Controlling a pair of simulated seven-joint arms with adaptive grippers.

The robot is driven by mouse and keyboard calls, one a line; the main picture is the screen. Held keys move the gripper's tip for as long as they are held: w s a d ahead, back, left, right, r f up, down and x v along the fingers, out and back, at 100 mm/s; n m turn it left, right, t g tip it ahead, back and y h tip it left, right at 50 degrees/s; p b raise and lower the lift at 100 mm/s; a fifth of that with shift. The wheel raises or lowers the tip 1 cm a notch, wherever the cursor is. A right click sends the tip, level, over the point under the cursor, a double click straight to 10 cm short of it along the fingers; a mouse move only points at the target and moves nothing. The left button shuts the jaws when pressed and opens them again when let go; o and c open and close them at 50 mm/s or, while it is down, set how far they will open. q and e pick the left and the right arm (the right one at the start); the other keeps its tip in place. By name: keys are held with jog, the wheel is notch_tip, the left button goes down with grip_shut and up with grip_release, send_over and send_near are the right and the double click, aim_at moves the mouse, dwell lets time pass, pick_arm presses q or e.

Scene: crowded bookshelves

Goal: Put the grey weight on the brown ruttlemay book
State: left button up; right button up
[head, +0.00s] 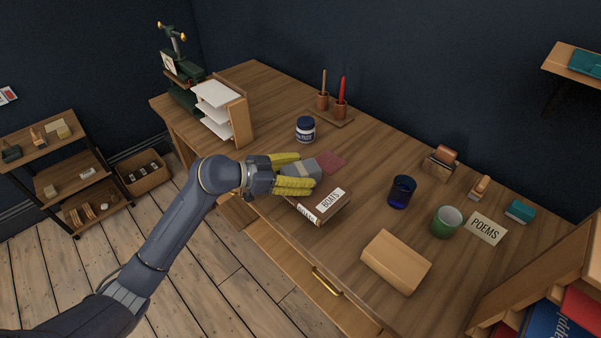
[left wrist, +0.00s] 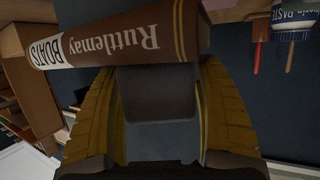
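The brown Ruttlemay book (head: 320,207) lies flat near the desk's front edge, its white label reading BOATS. Its spine (left wrist: 130,40) crosses the top of the left wrist view. The grey weight (head: 302,168) is between the yellow fingers of my left gripper (head: 306,174), at the far left side of the book in the head view. In the left wrist view the fingers press against both sides of the grey weight (left wrist: 158,95). I cannot tell whether the weight touches the book or the desk. My right gripper is not in view.
A dark red flat piece (head: 331,162) lies just beyond the weight. A paste jar (head: 306,129), blue glass (head: 401,192), green cup (head: 446,221) and tan block (head: 396,261) stand around on the desk. The desk between the book and the blue glass is clear.

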pick_arm(q)
jog(key=shift+r, duration=0.1)
jog(key=shift+a+r, duration=0.1)
jog(key=shift+a, duration=0.1)
jog(key=v, duration=1.1)
jog(key=shift+s+a+r, duration=0.15)
jog(key=shift+s+a, duration=0.05)
jog(key=shift+s, duration=0.1)
